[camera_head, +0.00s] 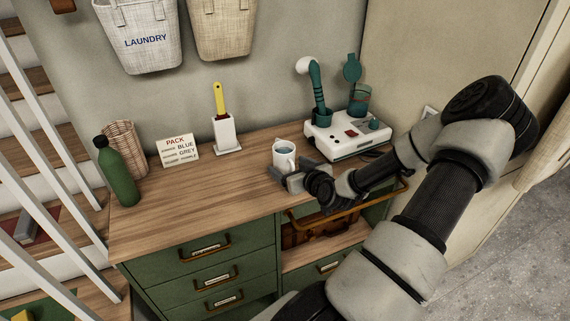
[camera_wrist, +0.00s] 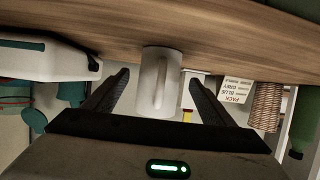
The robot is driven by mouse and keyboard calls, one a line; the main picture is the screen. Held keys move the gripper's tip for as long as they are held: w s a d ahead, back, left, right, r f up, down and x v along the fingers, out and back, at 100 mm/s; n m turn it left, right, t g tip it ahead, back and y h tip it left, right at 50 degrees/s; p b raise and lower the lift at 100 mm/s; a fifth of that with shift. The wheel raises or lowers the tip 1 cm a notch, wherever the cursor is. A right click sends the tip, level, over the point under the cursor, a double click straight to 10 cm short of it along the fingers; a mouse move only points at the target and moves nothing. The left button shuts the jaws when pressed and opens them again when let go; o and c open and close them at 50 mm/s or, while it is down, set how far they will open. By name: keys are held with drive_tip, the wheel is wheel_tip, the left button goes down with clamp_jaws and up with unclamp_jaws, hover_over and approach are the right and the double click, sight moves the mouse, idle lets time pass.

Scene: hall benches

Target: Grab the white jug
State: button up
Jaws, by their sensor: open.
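The white jug (camera_head: 284,155) stands upright on the wooden top of the green drawer cabinet, near its front edge. It has a handle and looks like a mug. My gripper (camera_head: 287,182) is just in front of it in the head view, at about the height of the cabinet top. In the wrist view the white jug (camera_wrist: 158,80) shows between the two dark fingers of my gripper (camera_wrist: 160,88), its handle facing the camera. The fingers are spread and a gap shows on each side of the jug. I cannot tell how far the fingertips reach along it.
A white device with green handsets (camera_head: 347,135) stands right of the jug. A white holder with a yellow-handled tool (camera_head: 225,133), a printed card (camera_head: 177,150), a wicker basket (camera_head: 124,143) and a green bottle (camera_head: 117,172) stand left. The wooden top (camera_head: 185,198) is clear at front left.

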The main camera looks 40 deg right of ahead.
sight(285, 161)
drive_tip(key=x, duration=0.3)
drive_tip(key=shift+w+d, duration=0.1)
drive_tip(key=shift+w, duration=0.2)
drive_tip(key=c, duration=1.3)
drive_tip(key=shift+c, duration=0.2)
drive_tip(key=shift+r, duration=0.2)
